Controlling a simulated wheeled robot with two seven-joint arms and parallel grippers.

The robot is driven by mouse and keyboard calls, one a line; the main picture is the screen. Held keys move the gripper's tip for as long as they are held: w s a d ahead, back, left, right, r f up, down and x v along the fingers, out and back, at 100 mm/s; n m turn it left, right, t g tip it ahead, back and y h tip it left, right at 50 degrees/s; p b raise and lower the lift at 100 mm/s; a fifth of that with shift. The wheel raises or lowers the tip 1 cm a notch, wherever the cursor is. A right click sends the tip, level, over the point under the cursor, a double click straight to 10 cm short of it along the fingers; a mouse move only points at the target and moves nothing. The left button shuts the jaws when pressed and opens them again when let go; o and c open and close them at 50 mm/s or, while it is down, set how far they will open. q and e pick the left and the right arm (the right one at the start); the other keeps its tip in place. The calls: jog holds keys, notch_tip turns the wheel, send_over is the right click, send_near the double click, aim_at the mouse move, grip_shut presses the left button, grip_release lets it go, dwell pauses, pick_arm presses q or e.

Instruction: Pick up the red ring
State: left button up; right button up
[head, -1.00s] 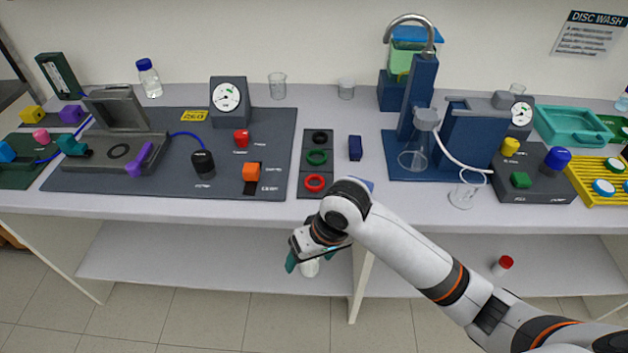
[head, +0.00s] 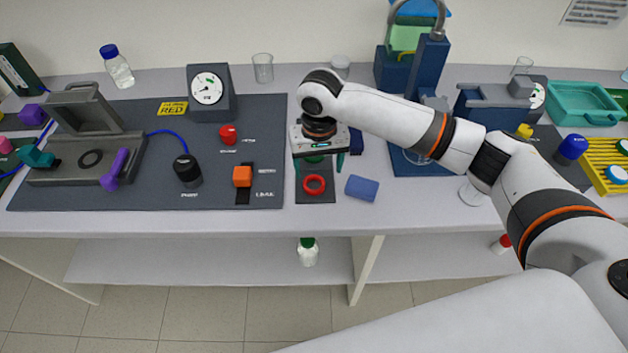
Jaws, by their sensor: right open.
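The red ring (head: 314,185) lies flat at the front end of a dark strip (head: 316,197) on the bench. My right gripper (head: 318,170) hangs above the strip, fingers pointing down and spread to either side, at about the ring's back edge in the picture. The gripper is open and empty, and the ring lies free of it. Its height above the ring is hard to tell. A green ring (head: 314,158) behind the red one is mostly hidden by the gripper, and the black ring is out of sight behind it. My left gripper is not in view.
A blue block (head: 362,188) lies just right of the strip. An orange block (head: 242,176) and a black knob (head: 187,170) stand to the left on the dark panel (head: 100,195). The bench front is clear. A bottle (head: 308,252) stands on the shelf below.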

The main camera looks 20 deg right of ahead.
aim_at(314, 188)
jog(key=f, duration=0.1)
jog(key=f+p, duration=0.1)
jog(key=w+f, duration=0.1)
jog(key=shift+a+f, duration=0.25)
jog(key=shift+f, duration=0.05)
notch_tip(314, 188, down, 2)
jog(key=shift+f+p, duration=0.15)
jog(key=shift+p, duration=0.2)
jog(key=shift+f, duration=0.4)
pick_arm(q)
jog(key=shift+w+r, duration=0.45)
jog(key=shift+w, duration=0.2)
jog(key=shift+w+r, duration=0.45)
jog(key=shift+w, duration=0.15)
pick_arm(e)
jog(key=c, duration=1)
jog(key=shift+c, duration=0.2)
